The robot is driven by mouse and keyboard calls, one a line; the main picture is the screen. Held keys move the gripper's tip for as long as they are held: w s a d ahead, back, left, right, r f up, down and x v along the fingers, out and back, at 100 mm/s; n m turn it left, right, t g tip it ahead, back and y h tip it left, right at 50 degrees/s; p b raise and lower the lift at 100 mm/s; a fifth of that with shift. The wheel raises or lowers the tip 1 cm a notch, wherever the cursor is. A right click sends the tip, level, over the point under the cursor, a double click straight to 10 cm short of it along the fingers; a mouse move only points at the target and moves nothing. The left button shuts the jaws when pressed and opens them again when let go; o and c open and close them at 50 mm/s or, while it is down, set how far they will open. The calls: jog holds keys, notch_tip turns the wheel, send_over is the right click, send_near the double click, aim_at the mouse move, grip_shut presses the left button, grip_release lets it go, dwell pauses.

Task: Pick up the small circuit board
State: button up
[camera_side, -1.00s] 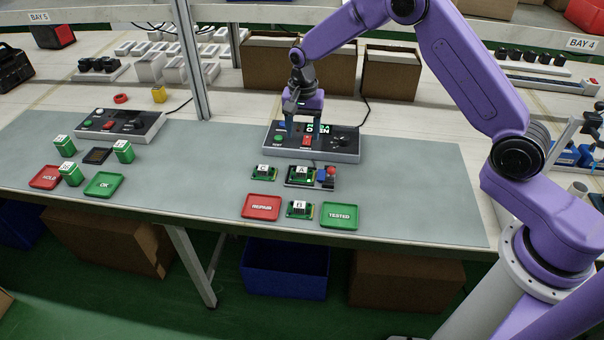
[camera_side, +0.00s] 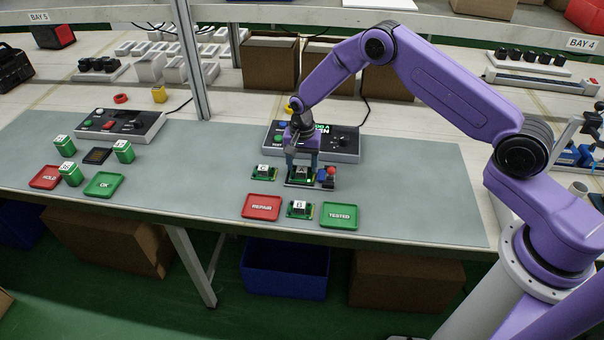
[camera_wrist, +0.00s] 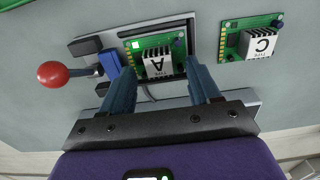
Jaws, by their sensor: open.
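A small green circuit board marked A (camera_wrist: 147,48) sits in a dark fixture (camera_wrist: 87,45) with a blue block and a red-knobbed lever. In the side view the board (camera_side: 302,173) is partly hidden by my gripper (camera_side: 302,160). My gripper (camera_wrist: 165,75) is open above the fixture, its two fingers spread to either side of board A's block. Contact with the board cannot be told. Board C (camera_side: 264,172) lies left of the fixture and also shows in the wrist view (camera_wrist: 250,42). Board B (camera_side: 299,209) lies in front of the fixture.
A red REPAIR tray (camera_side: 262,207) and a green TESTED tray (camera_side: 339,216) lie near the front edge. A control console (camera_side: 342,142) stands behind the fixture. More green parts and trays lie at left. The mat (camera_side: 410,190) is clear at right.

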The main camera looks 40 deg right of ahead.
jog(key=shift+f, duration=0.25)
grip_shut()
jog(key=shift+r, duration=0.1)
